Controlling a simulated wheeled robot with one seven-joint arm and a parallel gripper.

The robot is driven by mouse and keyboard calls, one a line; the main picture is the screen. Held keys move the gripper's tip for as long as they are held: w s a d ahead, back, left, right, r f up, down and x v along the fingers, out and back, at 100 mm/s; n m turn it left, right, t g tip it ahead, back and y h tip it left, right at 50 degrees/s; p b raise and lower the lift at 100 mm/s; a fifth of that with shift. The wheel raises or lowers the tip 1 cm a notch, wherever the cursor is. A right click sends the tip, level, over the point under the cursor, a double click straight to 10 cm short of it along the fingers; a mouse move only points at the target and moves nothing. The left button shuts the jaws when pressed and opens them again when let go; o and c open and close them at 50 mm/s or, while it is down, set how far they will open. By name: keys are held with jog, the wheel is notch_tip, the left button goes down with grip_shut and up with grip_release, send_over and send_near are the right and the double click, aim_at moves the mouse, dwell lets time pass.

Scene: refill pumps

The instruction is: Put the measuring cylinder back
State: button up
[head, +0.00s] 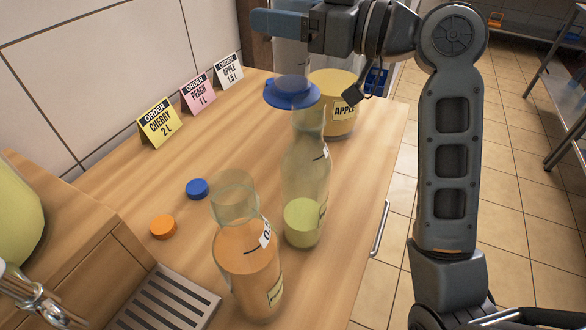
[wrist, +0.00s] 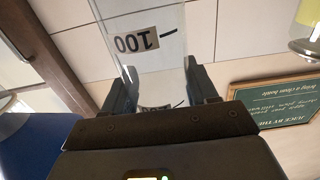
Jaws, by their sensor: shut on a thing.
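My gripper (head: 282,24) is shut on the clear measuring cylinder (head: 291,56), which stands upright in its jaws. Its blue foot (head: 292,93) hangs below and appears clear of the counter. In the head view the foot overlaps the neck of the bottle with pale green liquid (head: 303,215); I cannot tell how close they are. In the wrist view the cylinder (wrist: 178,42), with an upside-down "100" mark, sits between the fingers of my gripper (wrist: 163,88). It looks empty apart from a bluish tint near the foot in the head view.
An orange-filled bottle (head: 248,268) stands in front, and a yellow APPLE jar (head: 335,92) behind. A blue cap (head: 197,189) and an orange cap (head: 163,226) lie on the wooden counter (head: 130,185). Order cards (head: 198,93) line the wall. A drip grate (head: 165,302) is at front left.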

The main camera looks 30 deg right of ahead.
aim_at(284, 58)
notch_tip(284, 58, down, 6)
jog(key=b, duration=0.5)
notch_tip(284, 58, down, 10)
jog(key=shift+f+b, duration=0.25)
jog(key=shift+b, duration=0.3)
jog(key=o, duration=1.4)
jog(key=shift+r, duration=0.1)
jog(key=b+v, duration=0.1)
jog(key=v, duration=1.1)
jog(key=shift+r, duration=0.15)
